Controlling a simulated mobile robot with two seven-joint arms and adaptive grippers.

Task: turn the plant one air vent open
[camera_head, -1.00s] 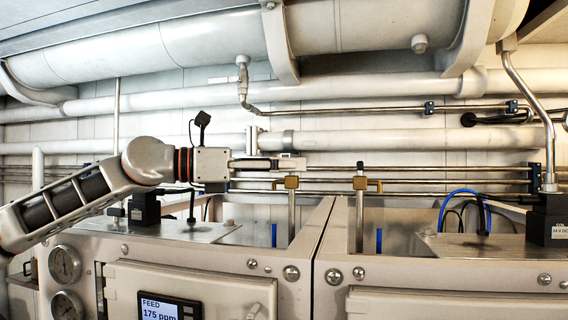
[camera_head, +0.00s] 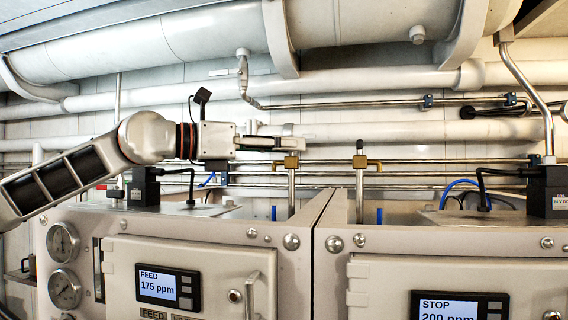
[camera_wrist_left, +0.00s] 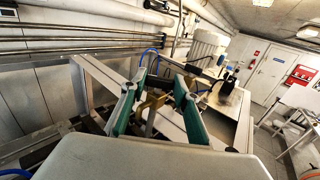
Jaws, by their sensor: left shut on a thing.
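The plant one air vent is a brass valve (camera_head: 291,161) on a thin upright pipe at the left cabinet's inner edge, with a small brass spout to its left. My left gripper (camera_head: 292,143) comes in level from the left, with its fingers at the top of this valve. The fingers hide the valve's upper end. In the left wrist view the green-padded fingers (camera_wrist_left: 157,103) stand either side of the brass part (camera_wrist_left: 152,102) and are closed on it. How far the vent is turned cannot be told. My right gripper is not in view.
A matching vent (camera_head: 360,161) stands close by on the right cabinet. Thin steel pipes (camera_head: 450,161) run behind both vents. The left cabinet's display (camera_head: 157,286) reads FEED 175 ppm; the right one (camera_head: 449,307) reads STOP 200 ppm. A black box (camera_head: 145,187) sits below my arm.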

